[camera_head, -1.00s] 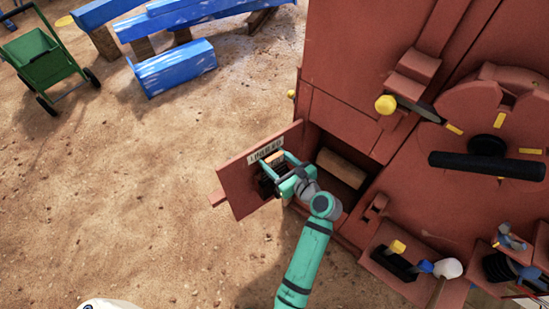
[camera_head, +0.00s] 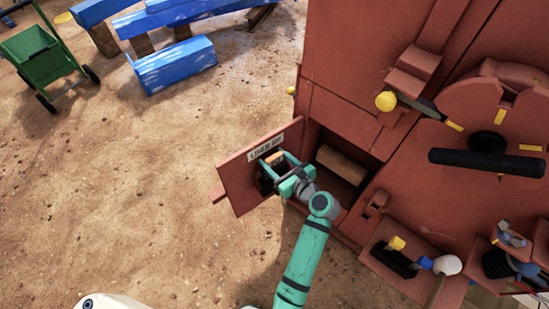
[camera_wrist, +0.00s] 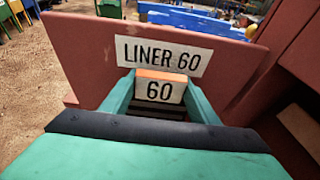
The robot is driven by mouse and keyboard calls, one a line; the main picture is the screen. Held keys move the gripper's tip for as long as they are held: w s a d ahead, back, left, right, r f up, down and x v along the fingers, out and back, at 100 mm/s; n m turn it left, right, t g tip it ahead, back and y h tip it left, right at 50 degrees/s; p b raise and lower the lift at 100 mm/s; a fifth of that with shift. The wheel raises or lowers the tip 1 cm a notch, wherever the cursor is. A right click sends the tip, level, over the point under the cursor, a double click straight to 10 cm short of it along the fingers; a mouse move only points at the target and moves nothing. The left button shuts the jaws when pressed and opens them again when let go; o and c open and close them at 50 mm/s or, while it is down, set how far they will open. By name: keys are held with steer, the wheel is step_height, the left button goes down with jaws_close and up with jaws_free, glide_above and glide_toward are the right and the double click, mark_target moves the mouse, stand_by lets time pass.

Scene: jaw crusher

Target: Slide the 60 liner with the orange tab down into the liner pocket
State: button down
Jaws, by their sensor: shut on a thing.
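The liner (camera_wrist: 160,88) shows its orange top and a white face marked 60 in the wrist view. My gripper (camera_wrist: 158,104) is shut on it, one finger on each side. Behind it stands a red panel (camera_wrist: 90,55) with a white label (camera_wrist: 165,54) reading LINER 60. In the head view the panel (camera_head: 236,180) juts out left of the crusher, and my gripper (camera_head: 284,177) is at its face, with the orange tab (camera_head: 274,158) just below the label. The liner's lower part and the pocket are mostly hidden by my gripper, so I cannot tell how deep the liner sits.
The red crusher body (camera_head: 340,60) fills the right, with an open recess holding a brown block (camera_head: 342,164). A tray with coloured-handled items (camera_head: 410,262) stands at lower right. A green cart (camera_head: 38,58) and blue beams (camera_head: 175,68) lie far off. Sandy ground at left is clear.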

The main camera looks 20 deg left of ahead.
mark_target(275, 170)
steer(key=shift+f, duration=3.75)
steer(key=c, duration=0.6)
jaws_free()
steer(key=shift+f, duration=0.2)
steer(key=v, duration=1.1)
steer(key=shift+r, duration=0.1)
